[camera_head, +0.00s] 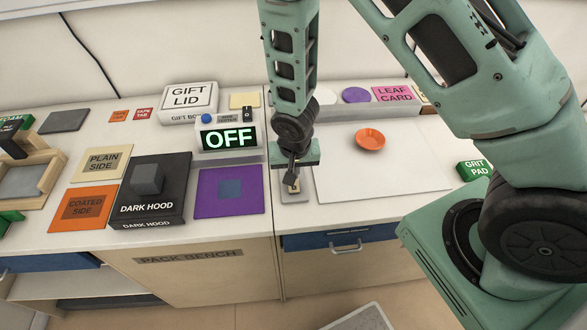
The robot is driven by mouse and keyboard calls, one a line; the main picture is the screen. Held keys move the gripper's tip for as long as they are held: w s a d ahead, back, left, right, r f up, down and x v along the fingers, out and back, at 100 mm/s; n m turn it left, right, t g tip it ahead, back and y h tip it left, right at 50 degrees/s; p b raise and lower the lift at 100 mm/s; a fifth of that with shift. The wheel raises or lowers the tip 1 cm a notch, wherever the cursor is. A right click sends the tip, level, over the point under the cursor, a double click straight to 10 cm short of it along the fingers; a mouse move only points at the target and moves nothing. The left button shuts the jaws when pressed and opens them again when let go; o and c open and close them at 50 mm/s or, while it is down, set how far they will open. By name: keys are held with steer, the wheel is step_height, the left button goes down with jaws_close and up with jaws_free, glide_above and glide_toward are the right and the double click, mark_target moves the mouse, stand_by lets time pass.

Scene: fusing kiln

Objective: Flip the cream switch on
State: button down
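My gripper (290,178) points down at the front of the bench, just right of the display box. Its dark fingers are small and partly overlap, so I cannot tell whether they are open or shut. A small cream piece (291,187), which looks like the cream switch, stands on a grey plate (294,197) right under the fingertips. The gripper hides part of it, and I cannot tell whether they touch or which way it is set. The display box (229,139) behind and to the left reads OFF in lit letters.
The box top carries a blue knob (207,118) and a black rocker-like part (247,114). A dark hood box (149,190) and purple mat (229,191) lie left. A white board (400,172) with an orange dish (370,139) lies right. A gift lid box (188,97) stands behind.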

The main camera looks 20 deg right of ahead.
steer(key=shift+f, duration=0.35)
steer(key=shift+w, duration=0.1)
steer(key=shift+d+f+g, duration=0.1)
steer(key=shift+f+g, duration=0.15)
steer(key=shift+g, duration=0.05)
steer(key=shift+s, duration=0.2)
steer(key=shift+s+a+r, duration=0.1)
steer(key=shift+s+a, duration=0.15)
steer(key=shift+s, duration=0.4)
steer(key=shift+w+r, duration=0.1)
steer(key=shift+r, duration=0.05)
